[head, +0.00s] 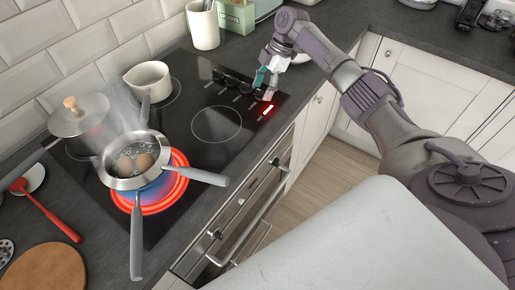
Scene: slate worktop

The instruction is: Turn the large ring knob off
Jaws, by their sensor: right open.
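The black glass hob (185,125) has a row of dark knobs (231,82) along its far right end. The large ring (183,184) glows red under a pan of bubbling water with eggs (140,160). A red indicator light (267,110) glows near the knobs. My right gripper (265,87) is open, pointing down at the right end of the knob row. Its fingers partly hide the knob there, and I cannot tell whether they touch it. My left gripper is not in view.
A lidded pot (80,115) and a cream saucepan (148,80) stand on the hob's back side. Pan handles (203,176) stick out toward the front edge. A white utensil crock (203,28) and green box (237,16) stand behind the knobs. A red spoon (50,212) and wooden board (45,270) lie left.

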